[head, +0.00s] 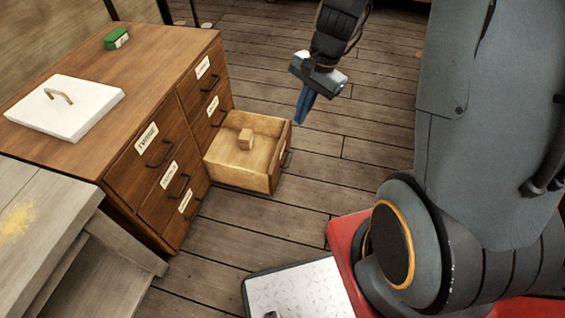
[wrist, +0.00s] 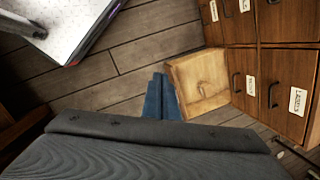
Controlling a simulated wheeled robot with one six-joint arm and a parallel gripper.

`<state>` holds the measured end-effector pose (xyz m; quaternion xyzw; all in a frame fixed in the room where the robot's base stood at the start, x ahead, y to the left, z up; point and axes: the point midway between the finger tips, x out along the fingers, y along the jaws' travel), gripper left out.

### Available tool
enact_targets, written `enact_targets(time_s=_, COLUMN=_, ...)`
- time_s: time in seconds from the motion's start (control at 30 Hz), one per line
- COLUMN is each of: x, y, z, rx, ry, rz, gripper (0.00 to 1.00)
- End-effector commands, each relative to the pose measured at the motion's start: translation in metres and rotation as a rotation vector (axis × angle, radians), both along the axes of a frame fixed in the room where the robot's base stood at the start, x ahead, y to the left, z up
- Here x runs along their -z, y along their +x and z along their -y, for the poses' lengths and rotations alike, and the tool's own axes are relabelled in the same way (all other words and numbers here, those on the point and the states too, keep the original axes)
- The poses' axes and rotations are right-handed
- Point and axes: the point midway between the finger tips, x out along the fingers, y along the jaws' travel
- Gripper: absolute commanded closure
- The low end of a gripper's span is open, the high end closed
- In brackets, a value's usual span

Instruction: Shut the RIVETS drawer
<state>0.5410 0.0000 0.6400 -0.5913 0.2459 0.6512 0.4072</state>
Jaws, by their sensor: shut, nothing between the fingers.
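One drawer (head: 235,178) of the wooden cabinet stands pulled out, with a small wooden block (head: 246,138) inside. Its front faces right and carries a dark handle; its label cannot be read from here. The open drawer also shows in the wrist view (wrist: 190,100). My gripper (head: 299,121) is shut and empty, its blue fingers pointing down beside the drawer's front at the far right corner. In the wrist view the blue fingertips (wrist: 160,76) are close to the drawer's edge; whether they touch it I cannot tell.
The cabinet (head: 150,75) has several other drawers, which look shut. A grey wooden bench (head: 45,215) stands at the left. Bare plank floor (head: 360,130) lies right of the drawer.

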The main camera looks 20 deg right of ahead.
Motion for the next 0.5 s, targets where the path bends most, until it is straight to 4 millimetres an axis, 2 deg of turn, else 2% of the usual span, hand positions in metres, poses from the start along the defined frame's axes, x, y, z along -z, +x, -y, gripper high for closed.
enact_targets(time_s=0.03, x=0.032, y=0.015, z=0.003, rx=0.071, ry=0.015, rz=-0.013, gripper=1.0)
enact_targets(time_s=0.27, x=0.128, y=0.068, z=0.02, rx=0.401, ry=0.08, rz=-0.062, gripper=1.0)
enact_targets(time_s=0.5, x=0.235, y=0.118, z=0.044, rx=0.746, ry=0.143, rz=-0.118, gripper=1.0)
